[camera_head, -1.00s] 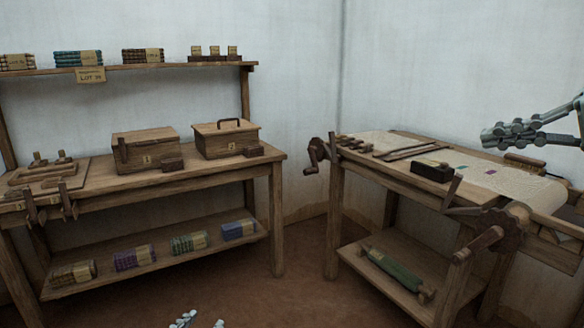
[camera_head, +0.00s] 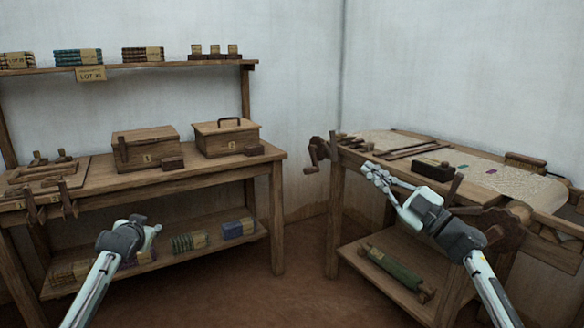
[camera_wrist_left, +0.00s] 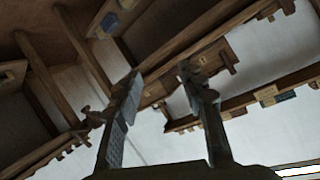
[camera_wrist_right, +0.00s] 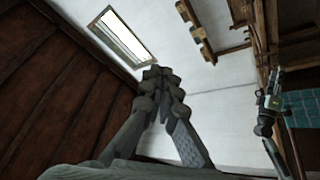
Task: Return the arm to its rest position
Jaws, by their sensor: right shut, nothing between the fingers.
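My right gripper (camera_head: 374,172) is shut and empty in the head view. It hangs in front of the loom table's left part, its forearm coming in from the lower right. In the right wrist view its two fingers (camera_wrist_right: 157,72) meet at the tips. My left gripper (camera_head: 150,228) is in front of the left bench's lower shelf in the head view. In the left wrist view its fingers (camera_wrist_left: 160,78) stand apart with nothing between them. My left arm (camera_wrist_right: 268,110) also shows at the right of the right wrist view.
The loom table (camera_head: 362,160) carries pale cloth (camera_head: 520,185), a dark block (camera_head: 432,169) and a side crank (camera_head: 318,153). A green roll (camera_head: 395,268) lies on its lower shelf. The left bench holds two wooden boxes (camera_head: 146,147) (camera_head: 226,137). Open floor (camera_head: 300,270) lies between.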

